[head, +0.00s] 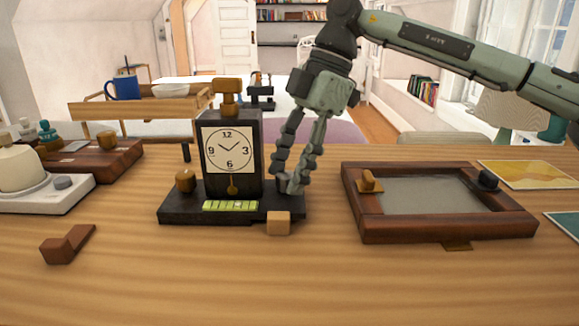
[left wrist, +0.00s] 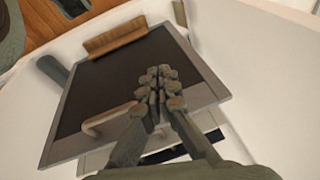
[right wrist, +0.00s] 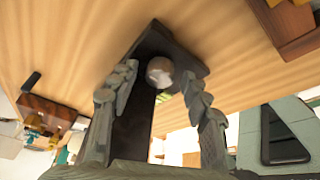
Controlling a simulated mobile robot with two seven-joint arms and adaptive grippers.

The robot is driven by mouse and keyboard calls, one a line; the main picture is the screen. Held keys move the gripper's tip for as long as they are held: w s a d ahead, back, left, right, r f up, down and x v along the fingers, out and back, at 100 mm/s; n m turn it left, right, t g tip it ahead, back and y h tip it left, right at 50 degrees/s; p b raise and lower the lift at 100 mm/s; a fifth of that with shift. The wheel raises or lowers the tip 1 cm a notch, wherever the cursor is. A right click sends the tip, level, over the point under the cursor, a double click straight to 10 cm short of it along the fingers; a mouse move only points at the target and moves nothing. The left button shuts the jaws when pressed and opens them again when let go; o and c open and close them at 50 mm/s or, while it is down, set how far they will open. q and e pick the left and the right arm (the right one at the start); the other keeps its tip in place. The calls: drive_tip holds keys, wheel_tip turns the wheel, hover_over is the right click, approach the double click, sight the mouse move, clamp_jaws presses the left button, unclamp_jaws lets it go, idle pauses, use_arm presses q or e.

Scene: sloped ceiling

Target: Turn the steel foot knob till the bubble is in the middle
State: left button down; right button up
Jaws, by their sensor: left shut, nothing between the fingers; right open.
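The black clock (head: 231,150) stands upright on its dark base (head: 175,215) in the head view. A green level vial (head: 230,206) lies along the base front; I cannot make out its bubble. A wooden knob (head: 185,181) is at the base's left end. The steel foot knob (right wrist: 160,72) shows as a round pale knob on the base in the right wrist view; in the head view my fingers hide it. My right gripper (head: 288,182) is open, its fingers either side of the steel knob, contact unclear. My left gripper (left wrist: 160,82) is shut and empty, away from the clock.
A pale wooden block (head: 278,223) is at the base's front right corner. A wooden-framed tray (head: 440,232) lies to the right, a brown angled block (head: 66,244) at front left. The left wrist view shows a dark panel (left wrist: 105,75) below the left fingers.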

clamp_jaws()
use_arm(q)
drive_tip(key=shift+w, duration=0.1)
use_arm(e)
drive_tip(key=shift+r, duration=0.1)
drive_tip(key=n+g+p, duration=0.1)
drive_tip(key=n+p, duration=0.2)
drive_tip(key=shift+w+h+p, duration=0.15)
drive_tip(key=shift+h+p, duration=0.15)
drive_tip(key=shift+p, duration=0.1)
use_arm(q)
wheel_tip(320, 180, down, 9)
drive_tip(key=shift+d+r+h, duration=0.2)
drive_tip(key=shift+h, duration=0.1)
use_arm(e)
unclamp_jaws()
